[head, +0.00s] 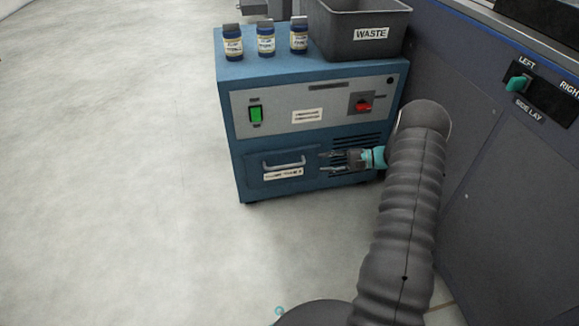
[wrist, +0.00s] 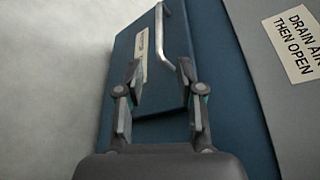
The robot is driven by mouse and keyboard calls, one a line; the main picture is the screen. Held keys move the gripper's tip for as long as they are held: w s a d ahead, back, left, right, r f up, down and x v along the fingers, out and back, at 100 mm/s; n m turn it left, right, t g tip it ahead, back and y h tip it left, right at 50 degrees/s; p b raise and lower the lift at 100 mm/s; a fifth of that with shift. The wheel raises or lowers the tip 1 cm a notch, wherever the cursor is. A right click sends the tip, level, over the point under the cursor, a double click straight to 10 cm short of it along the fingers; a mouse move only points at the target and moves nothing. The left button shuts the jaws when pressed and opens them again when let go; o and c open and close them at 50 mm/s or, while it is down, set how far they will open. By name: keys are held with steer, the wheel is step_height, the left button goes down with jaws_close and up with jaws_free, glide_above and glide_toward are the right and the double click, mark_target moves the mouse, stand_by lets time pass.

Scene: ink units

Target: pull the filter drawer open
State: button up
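The filter drawer (head: 268,172) is a blue front panel low on the left of the blue cabinet, with a silver bar handle (head: 284,163) and a white label below it. It looks closed in the head view. My gripper (head: 326,160) is to the right of the handle, in front of the cabinet's lower face. In the wrist view the drawer front (wrist: 124,75) and handle (wrist: 164,40) lie beyond the fingertips. The gripper (wrist: 160,72) is open, its fingers apart with nothing between them. The handle appears apart from the fingers.
A grey waste bin (head: 365,30) and several labelled bottles (head: 266,40) stand on the cabinet top. A green switch (head: 256,114) and a red knob (head: 364,105) are above the drawer. A dark machine panel (head: 515,150) borders the right. The floor at left is clear.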

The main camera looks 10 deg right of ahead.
mark_target(294, 165)
steer(key=x, duration=1.3)
steer(key=shift+d, duration=0.1)
jaws_close()
